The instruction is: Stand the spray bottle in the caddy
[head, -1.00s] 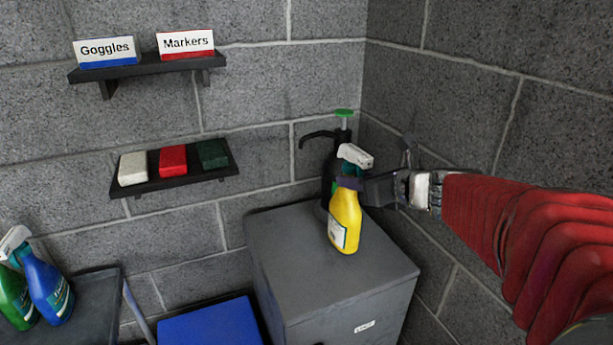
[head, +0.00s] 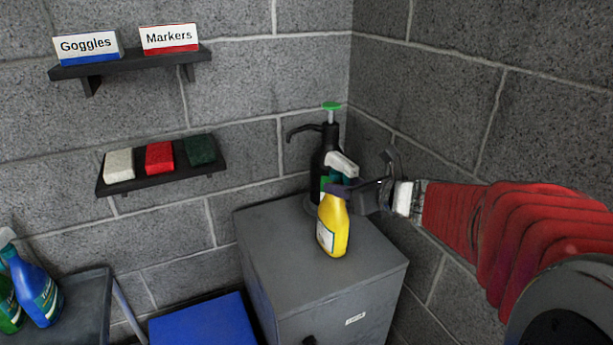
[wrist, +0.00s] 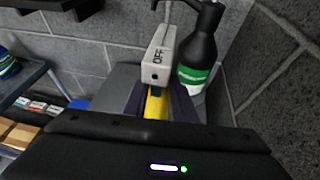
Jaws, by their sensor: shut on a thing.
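The yellow spray bottle (head: 333,228) has a white and teal spray head and is upright over the grey cabinet top. My gripper (head: 347,190) reaches in from the right and is shut on its neck, just below the spray head. I cannot tell whether its base touches the cabinet top. In the wrist view the white head (wrist: 158,58), marked OFF, and part of the yellow body (wrist: 155,103) show between the fingers. I cannot identify a caddy for certain in either view.
A black pump bottle (head: 325,155) stands close behind the yellow bottle on the grey cabinet (head: 280,255). A dark cart (head: 90,300) at left carries a blue bottle (head: 38,292) and a green one. A blue surface (head: 205,325) lies low between them. Wall shelves hang above.

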